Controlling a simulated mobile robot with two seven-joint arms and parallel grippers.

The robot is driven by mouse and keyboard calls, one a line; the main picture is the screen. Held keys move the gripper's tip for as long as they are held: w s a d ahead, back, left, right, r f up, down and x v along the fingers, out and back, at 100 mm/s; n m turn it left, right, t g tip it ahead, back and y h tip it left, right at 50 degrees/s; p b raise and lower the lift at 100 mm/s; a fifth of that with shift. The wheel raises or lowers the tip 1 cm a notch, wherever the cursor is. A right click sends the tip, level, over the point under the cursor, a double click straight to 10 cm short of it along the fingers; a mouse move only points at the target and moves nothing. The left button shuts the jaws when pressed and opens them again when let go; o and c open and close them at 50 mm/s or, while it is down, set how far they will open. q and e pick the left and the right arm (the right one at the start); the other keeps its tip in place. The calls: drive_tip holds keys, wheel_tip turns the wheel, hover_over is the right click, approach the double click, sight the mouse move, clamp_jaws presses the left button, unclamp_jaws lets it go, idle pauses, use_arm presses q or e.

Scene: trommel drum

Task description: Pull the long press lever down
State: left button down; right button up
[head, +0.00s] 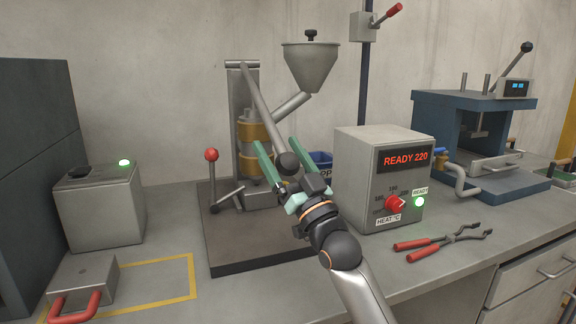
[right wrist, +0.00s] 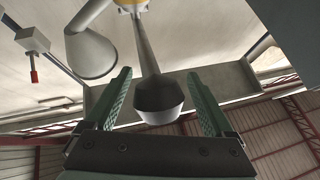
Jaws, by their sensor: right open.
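The long press lever (head: 263,108) is a grey bar that slants down from the top of the press (head: 242,90) towards me and ends in a dark round knob (head: 288,162). My right gripper (head: 277,147) is open, with its green fingers on either side of the knob. In the right wrist view the knob (right wrist: 158,97) sits between the spread fingers, with visible gaps on both sides. The lever rod (right wrist: 146,45) runs away from it. My left gripper is not in view.
A heat controller (head: 375,170) reading READY 220 stands right of the press. Red-handled pliers (head: 440,238) lie in front of it. A red-knobbed lever (head: 211,156) stands at the press's left. A hopper (head: 310,65) hangs above. A grey box (head: 98,208) stands at left.

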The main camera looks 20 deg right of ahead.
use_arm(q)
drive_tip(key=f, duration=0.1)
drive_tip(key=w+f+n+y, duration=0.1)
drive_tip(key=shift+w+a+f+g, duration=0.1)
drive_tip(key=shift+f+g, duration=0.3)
use_arm(e)
drive_tip(key=v, duration=1.2)
drive_tip(key=shift+f, duration=0.2)
